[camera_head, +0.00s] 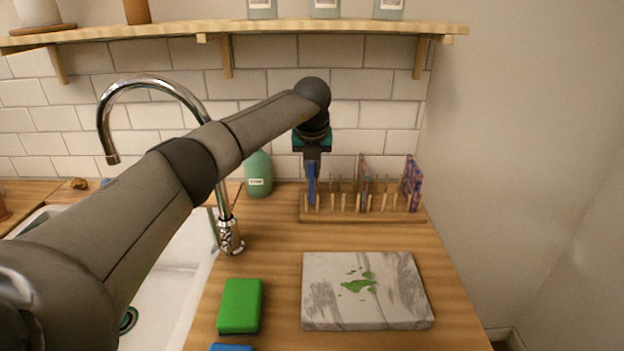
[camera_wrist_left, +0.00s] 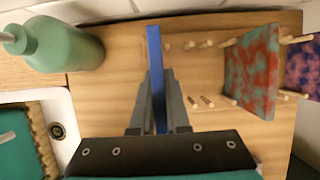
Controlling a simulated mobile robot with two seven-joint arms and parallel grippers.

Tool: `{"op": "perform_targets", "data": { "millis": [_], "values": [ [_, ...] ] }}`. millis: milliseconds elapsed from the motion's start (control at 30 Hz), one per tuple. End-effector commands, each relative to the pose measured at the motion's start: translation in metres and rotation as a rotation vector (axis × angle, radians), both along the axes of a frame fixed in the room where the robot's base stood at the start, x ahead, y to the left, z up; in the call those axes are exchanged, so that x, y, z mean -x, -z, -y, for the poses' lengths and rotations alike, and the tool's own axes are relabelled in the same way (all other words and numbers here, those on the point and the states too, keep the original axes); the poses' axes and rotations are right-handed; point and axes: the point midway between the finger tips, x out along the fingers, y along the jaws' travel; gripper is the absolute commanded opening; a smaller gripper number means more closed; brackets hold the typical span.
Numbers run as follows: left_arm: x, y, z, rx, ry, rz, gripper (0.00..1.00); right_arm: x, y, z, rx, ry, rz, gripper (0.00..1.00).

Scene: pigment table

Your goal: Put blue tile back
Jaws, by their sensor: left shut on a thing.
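The blue tile (camera_head: 311,188) is held upright by my left gripper (camera_head: 312,170) at the left end of the wooden peg rack (camera_head: 360,217). In the left wrist view the blue tile (camera_wrist_left: 155,60) shows edge-on between the two fingers of my left gripper (camera_wrist_left: 158,100), which are shut on it. The tile is over the rack's left part, to the left of the visible pegs there. Whether its lower edge touches the rack base is hidden. My right gripper is not in view.
Two patterned tiles (camera_head: 363,180) (camera_head: 413,182) stand in the rack to the right. A green bottle (camera_head: 258,175) stands left of the rack. A marble slab (camera_head: 320,290) with green smears, a green sponge (camera_head: 240,306) and a sink (camera_head: 170,290) with a tap (camera_head: 229,235) are nearer.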

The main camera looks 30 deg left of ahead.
Motion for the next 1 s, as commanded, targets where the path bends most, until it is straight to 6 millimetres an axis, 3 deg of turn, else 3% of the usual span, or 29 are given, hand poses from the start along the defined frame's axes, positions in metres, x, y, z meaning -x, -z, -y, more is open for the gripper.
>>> {"op": "perform_targets", "data": {
  "millis": [100,567,600,800,1000],
  "values": [
    [0.000,0.024,0.000,0.000,0.000,-0.001,0.00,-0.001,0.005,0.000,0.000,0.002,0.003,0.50],
    [-0.003,0.030,-0.002,0.001,-0.001,0.002,0.00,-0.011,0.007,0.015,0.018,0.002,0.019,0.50],
    [-0.003,0.030,-0.002,0.000,0.000,0.000,0.18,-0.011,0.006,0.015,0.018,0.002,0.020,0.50],
    [-0.003,0.029,-0.002,0.000,-0.001,0.000,0.41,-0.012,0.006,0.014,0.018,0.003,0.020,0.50],
    [-0.003,0.029,-0.002,0.000,-0.001,0.000,0.44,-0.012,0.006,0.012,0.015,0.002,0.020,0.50]
  ]
}}
